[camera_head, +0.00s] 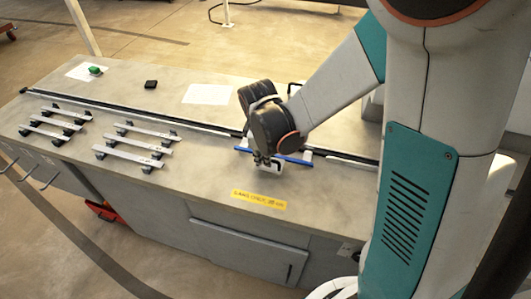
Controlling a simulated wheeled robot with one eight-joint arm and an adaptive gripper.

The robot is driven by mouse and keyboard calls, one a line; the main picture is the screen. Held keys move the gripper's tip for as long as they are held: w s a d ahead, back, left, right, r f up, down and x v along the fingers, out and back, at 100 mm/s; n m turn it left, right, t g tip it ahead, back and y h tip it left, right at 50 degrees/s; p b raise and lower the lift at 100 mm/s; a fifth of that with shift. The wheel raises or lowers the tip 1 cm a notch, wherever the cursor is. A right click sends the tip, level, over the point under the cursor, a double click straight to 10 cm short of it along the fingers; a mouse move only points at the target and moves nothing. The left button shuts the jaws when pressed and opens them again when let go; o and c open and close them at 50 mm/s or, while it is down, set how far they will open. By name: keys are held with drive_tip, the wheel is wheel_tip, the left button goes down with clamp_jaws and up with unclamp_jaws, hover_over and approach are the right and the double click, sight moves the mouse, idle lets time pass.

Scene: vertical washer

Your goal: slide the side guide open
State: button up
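A blue bar (295,160) with pale end brackets lies at the dark rail on the grey bench; it looks like the side guide, though I cannot be sure. A small white looped piece (276,170), like a handle, sits at its near side. My gripper (263,161) points down just over the bar and the looped piece. Its fingers are small and dark here, and I cannot tell whether they touch or grip anything. My wrist hides part of the rail and of the bar.
The long rail (130,107) runs across the bench (215,170). Two racks of pale slats (55,120) (135,143) stand at the left. A green item (95,70), a black box (151,85) and paper (208,94) lie behind. The front right, around a yellow label (259,199), is clear.

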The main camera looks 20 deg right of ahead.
idle(0.3)
wheel_tip(320, 180, up, 12)
drive_tip(key=s+a, duration=0.1)
drive_tip(key=s, duration=0.1)
drive_tip(key=shift+a, duration=0.15)
idle(0.3)
drive_tip(key=shift+f, duration=0.1)
drive_tip(key=s+d+r+m+t+b, duration=0.1)
drive_tip(key=s+d+m+t, duration=0.1)
drive_tip(key=s+m, duration=0.3)
drive_tip(key=s+d+r+m+t+y+b, duration=0.1)
drive_tip(key=s+d+r+m+t+b, duration=0.1)
drive_tip(key=s+m, duration=0.4)
drive_tip(key=shift+s+d+t, duration=0.4)
drive_tip(key=shift+s+t, duration=0.3)
drive_tip(key=shift+s, duration=0.4)
idle(1.7)
